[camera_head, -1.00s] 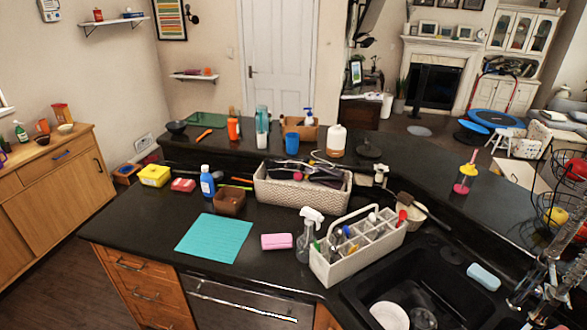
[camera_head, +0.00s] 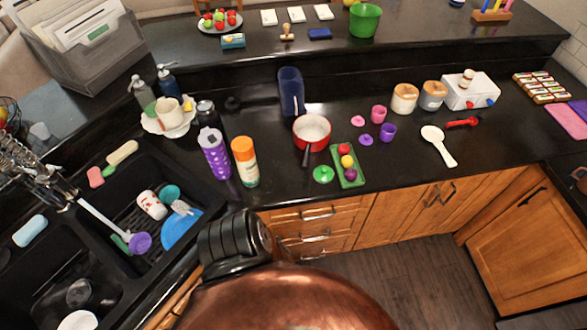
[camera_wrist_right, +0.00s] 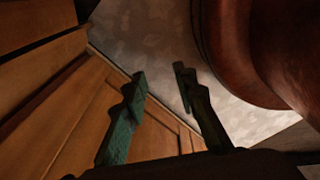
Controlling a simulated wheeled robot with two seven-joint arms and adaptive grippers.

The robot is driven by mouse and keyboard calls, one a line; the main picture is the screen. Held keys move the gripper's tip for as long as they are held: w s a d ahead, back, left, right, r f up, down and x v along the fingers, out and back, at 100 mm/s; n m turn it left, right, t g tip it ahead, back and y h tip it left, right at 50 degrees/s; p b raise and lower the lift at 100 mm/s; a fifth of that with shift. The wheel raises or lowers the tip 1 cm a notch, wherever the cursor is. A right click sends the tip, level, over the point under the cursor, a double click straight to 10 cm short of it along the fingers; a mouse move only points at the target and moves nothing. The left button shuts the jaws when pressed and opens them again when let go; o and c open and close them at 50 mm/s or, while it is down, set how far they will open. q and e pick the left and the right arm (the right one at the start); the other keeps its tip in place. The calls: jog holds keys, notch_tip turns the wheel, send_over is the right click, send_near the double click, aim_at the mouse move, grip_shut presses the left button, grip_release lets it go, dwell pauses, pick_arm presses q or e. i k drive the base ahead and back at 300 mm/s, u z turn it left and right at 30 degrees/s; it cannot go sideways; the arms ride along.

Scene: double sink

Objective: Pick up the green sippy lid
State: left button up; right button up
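The green sippy lid (camera_head: 323,174) lies on the black counter in the head view. It is a small round lid with a knob, close to the counter's front edge. It sits just left of a green tray (camera_head: 348,165) holding small coloured balls, and below the red saucepan (camera_head: 312,131). My right gripper (camera_wrist_right: 162,85) shows in the right wrist view, with its two fingers apart and nothing between them. It is beside wooden cabinet fronts, away from the lid. My left gripper is not in view.
An orange-capped bottle (camera_head: 245,162) and purple bottle (camera_head: 215,154) stand left of the lid. Pink (camera_head: 378,114) and purple (camera_head: 388,132) cups stand right, near pink (camera_head: 358,121) and purple (camera_head: 366,140) lids. The sink (camera_head: 125,200) is at left. Counter before the white spoon (camera_head: 438,146) is clear.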

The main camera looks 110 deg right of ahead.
aim_at(323, 174)
jog(key=z, duration=4)
